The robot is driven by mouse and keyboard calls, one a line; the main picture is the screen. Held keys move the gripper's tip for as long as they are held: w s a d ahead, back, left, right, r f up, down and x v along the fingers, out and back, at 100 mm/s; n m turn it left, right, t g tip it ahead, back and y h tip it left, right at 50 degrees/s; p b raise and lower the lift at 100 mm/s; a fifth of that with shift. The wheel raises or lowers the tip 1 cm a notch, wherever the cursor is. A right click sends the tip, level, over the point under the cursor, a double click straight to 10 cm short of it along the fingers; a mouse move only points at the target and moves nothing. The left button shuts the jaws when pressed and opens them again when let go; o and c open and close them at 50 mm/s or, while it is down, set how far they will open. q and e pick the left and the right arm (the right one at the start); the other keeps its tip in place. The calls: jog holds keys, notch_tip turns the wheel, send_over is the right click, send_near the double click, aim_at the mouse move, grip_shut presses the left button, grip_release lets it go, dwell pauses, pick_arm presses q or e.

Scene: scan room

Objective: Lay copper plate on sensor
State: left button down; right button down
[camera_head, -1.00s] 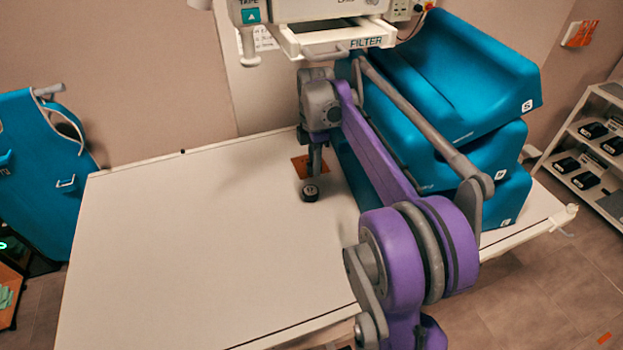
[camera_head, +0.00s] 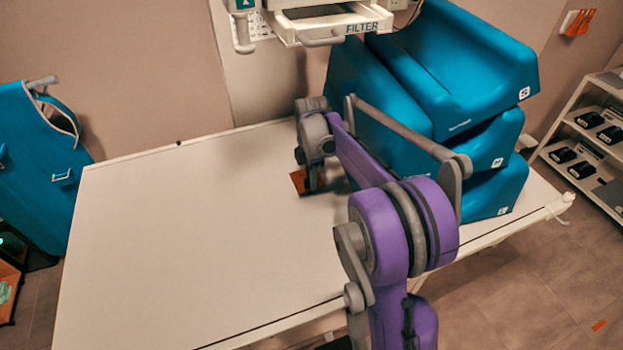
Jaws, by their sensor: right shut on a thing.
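The copper plate (camera_head: 298,182) is a small orange-brown sheet at the middle right of the white table. My right gripper (camera_head: 313,184) points down at it and is shut on it, covering part of it. I cannot tell whether the plate touches what lies below it. The small round black thing seen earlier on the table, perhaps the sensor, does not show now; the plate and gripper hide its place. My left gripper is not in view.
Large blue wedge cushions (camera_head: 480,140) are stacked just right of my right arm. A white device with a filter drawer (camera_head: 335,28) hangs above the table's far side. The white table (camera_head: 190,250) is clear to the left. A shelf (camera_head: 590,140) stands at the far right.

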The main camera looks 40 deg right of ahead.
jog(key=shift+f, duration=0.2)
jog(key=c, duration=0.8)
grip_release()
jog(key=shift+o, duration=0.2)
jog(key=shift+r, duration=0.15)
notch_tip(320, 180, up, 12)
jog(key=s+a+f+m+t, duration=0.1)
jog(key=s+a+f+m, duration=0.1)
jog(key=s+a+m, duration=0.4)
jog(key=s+a+f+m+t, duration=0.15)
jog(key=s+a, duration=0.25)
jog(key=a, duration=0.4)
jog(key=s+a+f+m+t, duration=0.1)
jog(key=s+a+f+m, duration=0.1)
jog(key=s+f, duration=0.1)
jog(key=s+a+f+m+t, duration=0.1)
jog(key=s+a+f+m, duration=0.1)
jog(key=s+a, duration=0.1)
jog(key=s+a+f+m+t, duration=0.1)
jog(key=s+a+f+m, duration=0.2)
jog(key=s, duration=0.1)
jog(key=shift+s+f+p, duration=0.3)
jog(key=shift+p, duration=0.1)
